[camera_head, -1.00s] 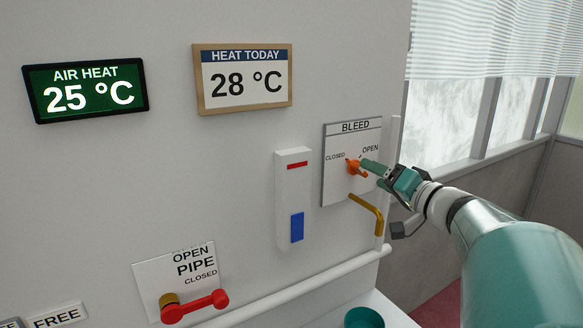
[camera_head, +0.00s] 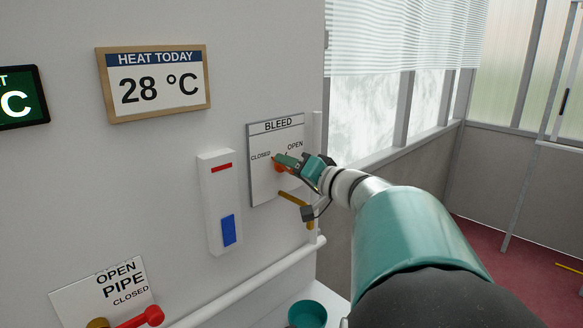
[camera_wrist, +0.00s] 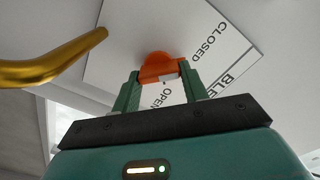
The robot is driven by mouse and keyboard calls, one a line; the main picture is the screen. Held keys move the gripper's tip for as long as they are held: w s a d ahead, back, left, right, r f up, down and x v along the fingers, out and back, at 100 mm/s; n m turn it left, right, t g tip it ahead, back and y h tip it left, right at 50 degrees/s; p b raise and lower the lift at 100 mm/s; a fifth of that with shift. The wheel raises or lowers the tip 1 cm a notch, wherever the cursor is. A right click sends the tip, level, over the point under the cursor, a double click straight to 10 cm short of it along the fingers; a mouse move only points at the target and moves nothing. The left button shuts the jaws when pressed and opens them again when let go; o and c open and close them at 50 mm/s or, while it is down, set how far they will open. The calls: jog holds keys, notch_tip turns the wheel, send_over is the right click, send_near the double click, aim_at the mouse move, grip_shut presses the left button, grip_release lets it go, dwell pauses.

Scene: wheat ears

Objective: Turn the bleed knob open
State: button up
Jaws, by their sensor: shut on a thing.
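The orange bleed knob (camera_head: 279,168) sits on the white BLEED panel (camera_head: 262,186), marked CLOSED on the left and OPEN on the right. My gripper (camera_head: 281,162) reaches it from the right and covers part of it. In the wrist view, the green fingers of my gripper (camera_wrist: 160,80) are shut on the orange knob (camera_wrist: 156,64), one finger on each side. A small pale mark shows at the knob's near edge, on the side towards the OPEN lettering. I cannot tell exactly which way the knob points.
A white box with a blue patch (camera_head: 220,202) is left of the panel. A white rail (camera_head: 245,287) runs below.

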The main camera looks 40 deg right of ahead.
jog(key=shift+m, duration=0.3)
jog(key=shift+f+m, duration=0.2)
jog(key=shift+m, duration=4.1)
jog(key=shift+f+m, duration=0.2)
jog(key=shift+m, duration=4.1)
jog(key=o, duration=1)
jog(key=shift+s, duration=0.1)
jog(key=s, duration=1.3)
jog(key=shift+s+d, duration=0.2)
jog(key=shift+s, duration=0.15)
